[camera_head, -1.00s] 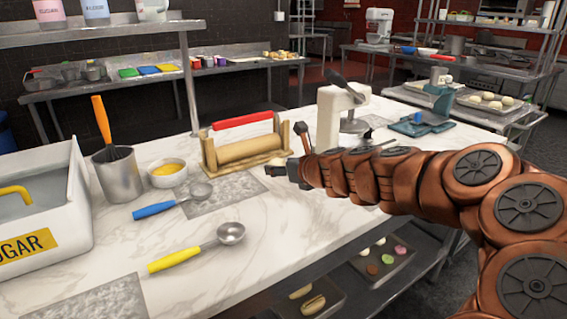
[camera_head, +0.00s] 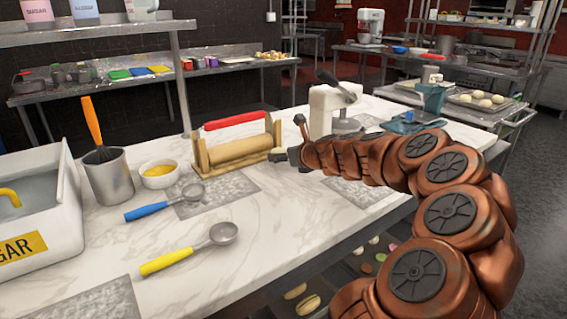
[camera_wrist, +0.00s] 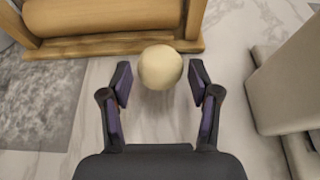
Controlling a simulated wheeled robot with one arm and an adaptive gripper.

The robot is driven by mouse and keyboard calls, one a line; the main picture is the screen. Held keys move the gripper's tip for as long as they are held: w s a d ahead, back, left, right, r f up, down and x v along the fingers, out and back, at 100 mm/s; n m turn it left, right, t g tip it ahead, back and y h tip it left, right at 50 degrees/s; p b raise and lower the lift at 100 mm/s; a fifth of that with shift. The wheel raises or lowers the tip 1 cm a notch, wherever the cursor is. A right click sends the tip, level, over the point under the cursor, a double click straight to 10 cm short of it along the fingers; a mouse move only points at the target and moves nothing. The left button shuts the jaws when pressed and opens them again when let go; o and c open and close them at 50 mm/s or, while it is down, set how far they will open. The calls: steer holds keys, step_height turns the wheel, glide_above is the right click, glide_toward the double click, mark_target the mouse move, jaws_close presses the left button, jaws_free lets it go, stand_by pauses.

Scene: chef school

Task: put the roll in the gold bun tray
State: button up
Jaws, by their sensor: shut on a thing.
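My gripper (camera_wrist: 160,85) is shut on the roll (camera_wrist: 160,66), a pale round ball between its fingertips in the wrist view. In the head view my gripper (camera_head: 282,156) is over the marble counter, by the right end of the wooden rolling-pin stand; the roll cannot be made out there. A tray with several pale round buns (camera_head: 487,105) stands at the back right, apart from my gripper. It looks grey, and I cannot tell whether it is the gold bun tray.
The rolling-pin stand (camera_head: 237,152) and a white press (camera_head: 330,112) stand close to my gripper. Measuring spoons (camera_head: 222,233), a metal cup (camera_head: 109,178) and a sugar bin (camera_head: 62,215) are on the left of the counter (camera_head: 250,250). Pastries lie on a shelf below.

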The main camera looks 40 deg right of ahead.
steer(key=shift+f, duration=1.2)
steer(key=shift+f, duration=0.15)
steer(key=o, duration=1.2)
steer(key=shift+c, duration=0.2)
